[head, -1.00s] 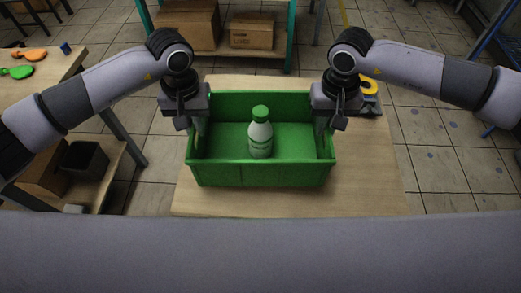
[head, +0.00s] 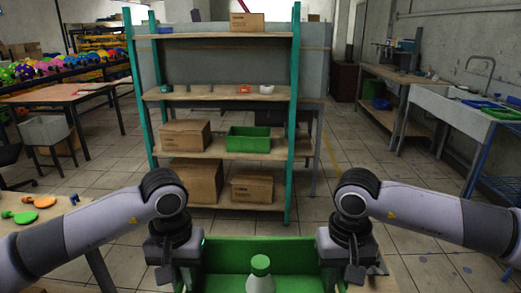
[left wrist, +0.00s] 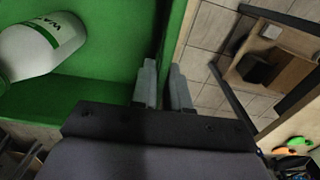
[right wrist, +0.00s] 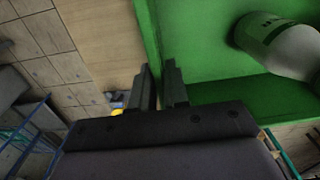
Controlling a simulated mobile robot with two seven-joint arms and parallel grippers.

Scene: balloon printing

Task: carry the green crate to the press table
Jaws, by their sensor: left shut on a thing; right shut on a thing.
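The green crate (head: 225,250) is at the bottom of the head view, cut off by the frame edge. A white bottle with a green cap (head: 260,272) stands inside it; it also shows in the left wrist view (left wrist: 38,48). My left gripper (left wrist: 160,85) is shut on the crate's left wall, one finger on each side. My right gripper (right wrist: 160,85) is shut on the right wall in the same way. I cannot tell whether the crate touches the wooden tabletop under it. A bench with a small machine (head: 400,58) stands at the back right; I cannot tell if it is the press table.
A shelf (head: 212,96) with cardboard boxes and another green crate (head: 248,140) stands ahead. A sink (head: 465,105) and blue rack are at right. Tiled floor (head: 345,150) is clear at centre right.

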